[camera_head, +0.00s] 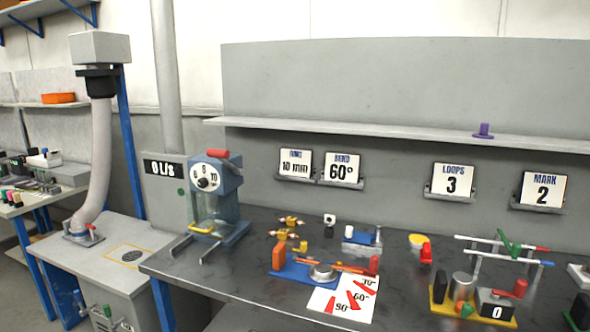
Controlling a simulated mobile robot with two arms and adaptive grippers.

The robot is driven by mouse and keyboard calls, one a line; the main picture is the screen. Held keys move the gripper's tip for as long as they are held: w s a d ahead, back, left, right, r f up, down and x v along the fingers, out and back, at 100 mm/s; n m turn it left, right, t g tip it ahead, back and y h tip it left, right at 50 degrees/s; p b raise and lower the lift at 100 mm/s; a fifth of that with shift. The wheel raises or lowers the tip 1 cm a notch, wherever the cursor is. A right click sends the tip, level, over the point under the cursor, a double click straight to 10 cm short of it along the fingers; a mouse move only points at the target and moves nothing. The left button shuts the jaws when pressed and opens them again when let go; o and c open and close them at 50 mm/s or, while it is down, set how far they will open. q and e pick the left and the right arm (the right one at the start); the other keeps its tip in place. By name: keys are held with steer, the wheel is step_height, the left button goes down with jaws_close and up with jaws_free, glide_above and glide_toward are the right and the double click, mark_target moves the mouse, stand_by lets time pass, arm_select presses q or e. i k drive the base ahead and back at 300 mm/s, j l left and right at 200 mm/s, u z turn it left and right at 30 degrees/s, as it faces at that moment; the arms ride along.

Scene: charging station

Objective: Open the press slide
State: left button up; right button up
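A blue and grey machine with a round white dial (207,180), a red knob on top and a clear front section stands at the left end of the dark workbench (250,300). It looks like a press, but no label says so. A small yellow piece (202,229) sits low at its front. I cannot tell whether any slide on it is open or shut. Neither of my grippers is in view.
A blue and orange bending fixture (290,268) sits mid-bench beside a white angle sheet (343,300). A yellow-based fixture (440,300) with rods stands at the right. A shelf (400,131) runs above. A grey hose (98,150) stands on the left cabinet.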

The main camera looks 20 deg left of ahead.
mark_target(216, 227)
steer(key=i+j+u, duration=0.15)
steer(key=i+j, duration=0.15)
steer(key=i+j+u, duration=0.1)
steer(key=i+j, duration=0.15)
steer(key=i, duration=0.2)
steer(key=i+j+u, duration=0.15)
steer(key=i, duration=0.25)
steer(key=i+j+u, duration=0.1)
steer(key=i+j, duration=0.2)
steer(key=i, duration=0.1)
